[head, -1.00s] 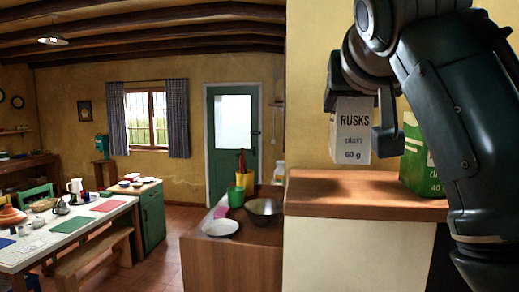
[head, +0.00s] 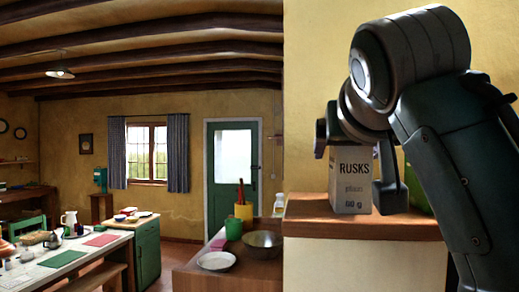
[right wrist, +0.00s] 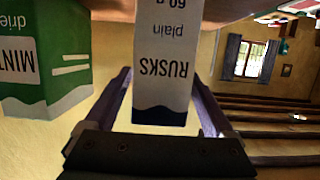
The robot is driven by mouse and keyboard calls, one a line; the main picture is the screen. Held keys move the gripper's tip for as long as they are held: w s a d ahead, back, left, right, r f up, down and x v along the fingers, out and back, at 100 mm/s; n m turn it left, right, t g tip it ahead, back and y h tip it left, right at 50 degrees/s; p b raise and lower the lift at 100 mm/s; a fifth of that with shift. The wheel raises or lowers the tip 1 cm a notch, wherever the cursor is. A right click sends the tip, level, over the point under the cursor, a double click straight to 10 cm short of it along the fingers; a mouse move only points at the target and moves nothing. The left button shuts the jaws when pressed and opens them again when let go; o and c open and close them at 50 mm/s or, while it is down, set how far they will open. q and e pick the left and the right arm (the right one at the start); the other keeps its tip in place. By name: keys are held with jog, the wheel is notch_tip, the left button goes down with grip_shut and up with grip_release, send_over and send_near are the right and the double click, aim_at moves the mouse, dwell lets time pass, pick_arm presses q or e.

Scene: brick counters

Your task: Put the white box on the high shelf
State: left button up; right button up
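The white box, labelled RUSKS, (head: 351,185) stands upright on the wooden high shelf (head: 300,221), near its front left part. My right gripper (head: 352,160) is around the box from above, one finger on each side. In the right wrist view the box (right wrist: 162,60) sits between the fingers of my right gripper (right wrist: 163,80), which are spread, with narrow gaps beside the box. The fingertips are partly hidden by the box. My left gripper is not in view.
A green box labelled MINT (right wrist: 45,65) stands close to the white box; in the head view my right arm mostly hides it. A lower counter at left holds a metal bowl (head: 262,244), a white plate (head: 216,261) and a green cup (head: 233,229).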

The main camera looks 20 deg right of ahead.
jog(key=shift+r, duration=0.1)
jog(key=shift+s+a+r, duration=0.15)
jog(key=shift+s, duration=0.05)
jog(key=shift+p+v, duration=4)
jog(key=shift+v, duration=1.75)
jog(key=s+a+f+n+g+y, duration=0.1)
jog(key=s+f+n+g+y, duration=0.25)
jog(key=f, duration=1.05)
jog(key=s+a+f+n+g+y, duration=0.2)
jog(key=s+f+n+g+y, duration=0.2)
jog(key=s+f, duration=0.7)
jog(key=s+n+g, duration=0.1)
jog(key=s, duration=0.2)
jog(key=shift+a+f, duration=0.4)
jog(key=shift+y, duration=0.25)
